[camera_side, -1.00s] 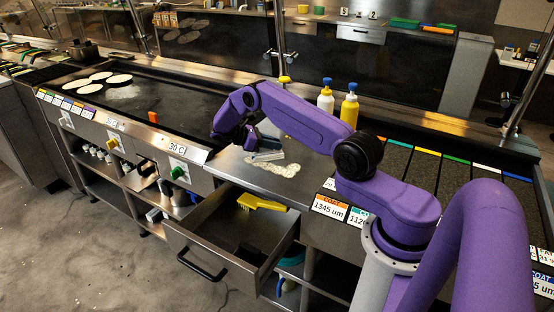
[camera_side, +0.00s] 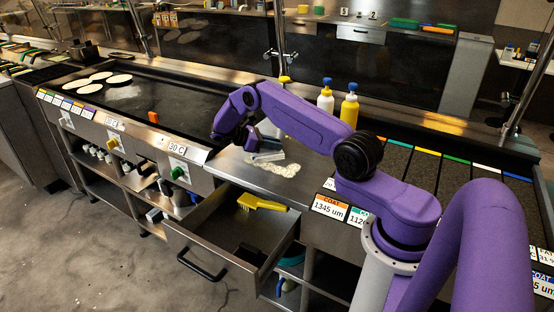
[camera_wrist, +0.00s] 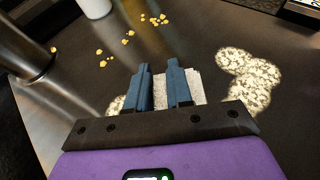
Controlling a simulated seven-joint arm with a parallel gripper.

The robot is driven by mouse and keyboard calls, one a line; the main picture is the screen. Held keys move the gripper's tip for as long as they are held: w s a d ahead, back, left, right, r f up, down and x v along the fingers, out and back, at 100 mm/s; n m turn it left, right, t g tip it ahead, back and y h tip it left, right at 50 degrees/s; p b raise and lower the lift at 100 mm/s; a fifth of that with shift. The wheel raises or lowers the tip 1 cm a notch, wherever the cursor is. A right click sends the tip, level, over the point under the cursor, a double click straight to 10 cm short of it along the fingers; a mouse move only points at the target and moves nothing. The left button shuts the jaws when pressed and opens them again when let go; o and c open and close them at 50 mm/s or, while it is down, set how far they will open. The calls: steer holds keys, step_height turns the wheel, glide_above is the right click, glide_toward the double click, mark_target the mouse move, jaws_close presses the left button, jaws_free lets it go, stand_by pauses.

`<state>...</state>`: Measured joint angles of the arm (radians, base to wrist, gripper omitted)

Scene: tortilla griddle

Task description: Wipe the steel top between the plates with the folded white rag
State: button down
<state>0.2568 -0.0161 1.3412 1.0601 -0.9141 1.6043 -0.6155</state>
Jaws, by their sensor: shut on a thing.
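My gripper (camera_wrist: 160,72) is shut on the folded white rag (camera_wrist: 193,86), which shows between and beside the blue fingers in the wrist view. In the side view my gripper (camera_side: 262,148) is low over the steel top (camera_side: 308,178), right of the griddle, with the pale rag (camera_side: 267,157) under it. Whether the rag presses on the steel cannot be told. A pale speckled smear (camera_side: 282,170) lies on the steel just in front of the rag; the wrist view shows the smear (camera_wrist: 248,78) right of the fingers, with another bit at the left.
Yellow crumbs (camera_wrist: 128,40) are scattered beyond the fingers. Two squeeze bottles (camera_side: 326,97) (camera_side: 349,108) stand behind my arm. A drawer (camera_side: 232,240) holding a yellow-handled brush (camera_side: 262,203) is open below the steel. Tortillas (camera_side: 100,77) lie on the griddle at left.

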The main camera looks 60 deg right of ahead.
mark_target(282, 153)
steer(key=shift+s, duration=1.8)
steer(key=shift+s, duration=2.5)
steer(key=shift+s+r, duration=0.1)
steer(key=shift+s, duration=0.6)
steer(key=shift+w+f, duration=0.2)
steer(key=shift+w, duration=2.35)
